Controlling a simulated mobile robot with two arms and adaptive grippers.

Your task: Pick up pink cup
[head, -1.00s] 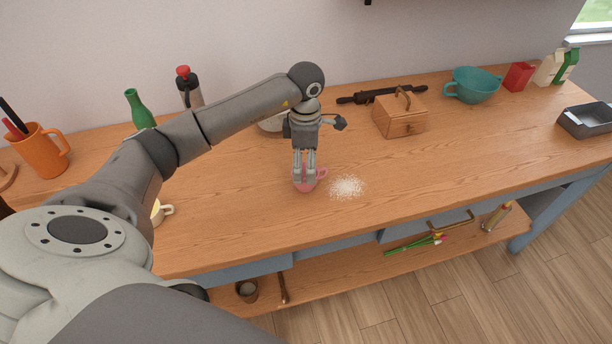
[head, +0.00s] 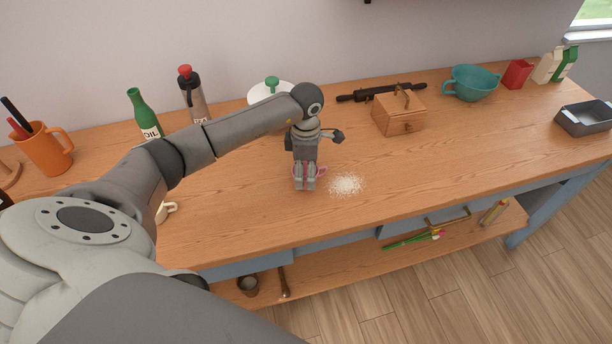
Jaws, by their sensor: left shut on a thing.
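The pink cup (head: 322,171) is on the wooden counter, left of a patch of white powder, with its handle pointing right. Most of it is hidden behind the fingers of my left gripper (head: 305,182). That gripper points down and is shut on the cup. I cannot tell whether the cup still touches the counter. My right gripper is not in view.
White powder (head: 346,185) lies right beside the cup. A wooden box (head: 398,113) and a teal bowl (head: 471,83) stand behind to the right. A green bottle (head: 143,112), a pot lid (head: 262,90) and an orange mug (head: 46,152) stand at the back left.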

